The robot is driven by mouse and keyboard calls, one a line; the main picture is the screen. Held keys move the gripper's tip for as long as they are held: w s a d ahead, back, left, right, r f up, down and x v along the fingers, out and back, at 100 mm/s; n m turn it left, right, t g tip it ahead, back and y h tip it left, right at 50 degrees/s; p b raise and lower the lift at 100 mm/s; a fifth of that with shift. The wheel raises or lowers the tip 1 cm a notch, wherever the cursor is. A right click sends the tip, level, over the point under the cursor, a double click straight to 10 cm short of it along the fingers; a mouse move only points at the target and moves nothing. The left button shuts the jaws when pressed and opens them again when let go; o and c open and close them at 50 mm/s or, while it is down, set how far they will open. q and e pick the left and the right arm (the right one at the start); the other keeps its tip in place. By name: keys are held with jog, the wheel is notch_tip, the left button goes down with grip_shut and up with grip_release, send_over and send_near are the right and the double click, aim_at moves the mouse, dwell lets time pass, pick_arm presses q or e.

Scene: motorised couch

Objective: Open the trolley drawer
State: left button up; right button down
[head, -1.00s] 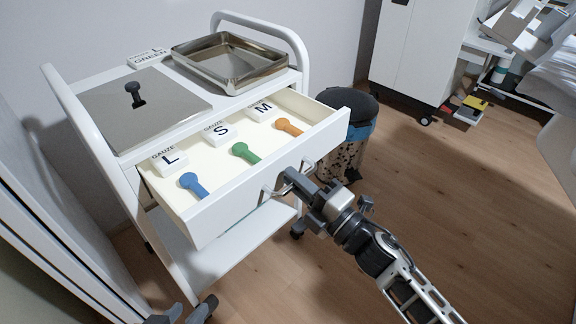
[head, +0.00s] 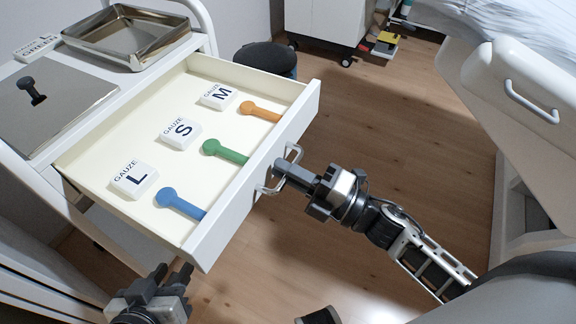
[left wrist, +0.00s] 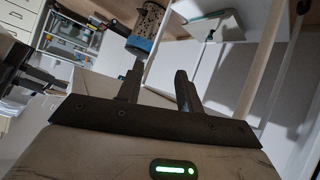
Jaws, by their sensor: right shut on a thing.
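The white trolley drawer (head: 225,212) stands pulled well out of the trolley in the head view. Inside lie gauze packs marked L (head: 134,180), S (head: 181,134) and M (head: 218,96), with a blue (head: 180,203), a green (head: 224,152) and an orange (head: 260,111) knobbed tool beside them. My right gripper (head: 284,172) is shut on the metal drawer handle (head: 264,188) at the drawer's front. My left gripper (head: 172,276) is low, below and left of the drawer front, with its fingers apart and nothing between them; they also show apart in the left wrist view (left wrist: 156,84).
A dark-lidded bin (head: 266,58) stands behind the drawer. A white bed or couch (head: 520,90) is at right. The wooden floor between is clear.

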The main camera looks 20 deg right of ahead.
jog(key=c, duration=1.8)
grip_release()
jog(key=shift+c, duration=0.2)
jog(key=shift+s+d, duration=0.1)
jog(key=v, duration=1.5)
jog(key=shift+s+d, duration=0.25)
jog(key=shift+d, duration=0.05)
jog(key=shift+f, duration=0.1)
